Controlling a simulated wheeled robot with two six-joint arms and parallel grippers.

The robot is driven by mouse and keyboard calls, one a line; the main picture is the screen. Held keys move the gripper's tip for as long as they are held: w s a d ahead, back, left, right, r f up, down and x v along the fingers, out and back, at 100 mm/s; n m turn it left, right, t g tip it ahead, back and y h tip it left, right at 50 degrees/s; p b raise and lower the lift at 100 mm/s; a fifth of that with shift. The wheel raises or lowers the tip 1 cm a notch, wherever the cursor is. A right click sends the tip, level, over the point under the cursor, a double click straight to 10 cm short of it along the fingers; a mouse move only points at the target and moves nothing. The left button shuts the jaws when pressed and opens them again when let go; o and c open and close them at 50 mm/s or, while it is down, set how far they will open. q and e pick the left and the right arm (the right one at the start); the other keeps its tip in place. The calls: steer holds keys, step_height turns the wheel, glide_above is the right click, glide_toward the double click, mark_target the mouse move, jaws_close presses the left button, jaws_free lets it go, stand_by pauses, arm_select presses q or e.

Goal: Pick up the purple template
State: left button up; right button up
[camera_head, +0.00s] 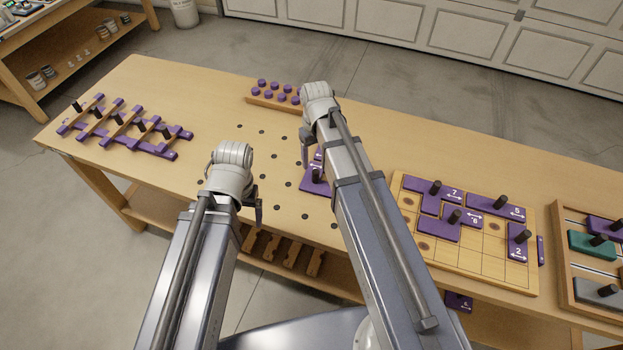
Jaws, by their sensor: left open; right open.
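Several purple pieces are in view, and I cannot tell which one the task means. One purple template (314,183) with a dark peg lies on the bench, partly hidden behind my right arm. My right gripper (308,150) is open above and just beyond it; whether it touches is hidden. My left gripper (232,188) is open over the bench holes, left of that template, with nothing visible in it. Other purple templates with dark pegs, marked 7 (453,194), 5 (490,207), 6 (438,230) and 2 (517,246), lie on the gridded wooden board (480,262).
A purple-and-wood lattice (125,128) with dark pegs sits at the bench's left. A block of purple pegs (262,99) stands at the back. A wooden rack (567,250) with purple, green and grey pieces is at far right. The holed bench middle (255,150) is mostly clear.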

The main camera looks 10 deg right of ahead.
mark_target(316, 171)
steer(key=shift+d+f+b, duration=0.1)
steer(key=shift+f+b, duration=1.2)
steer(key=shift+f, duration=0.1)
step_height(316, 171, down, 5)
steer(key=b, duration=0.5)
steer(key=shift+s+f, duration=0.1)
steer(key=shift+c, duration=0.3)
jaws_close()
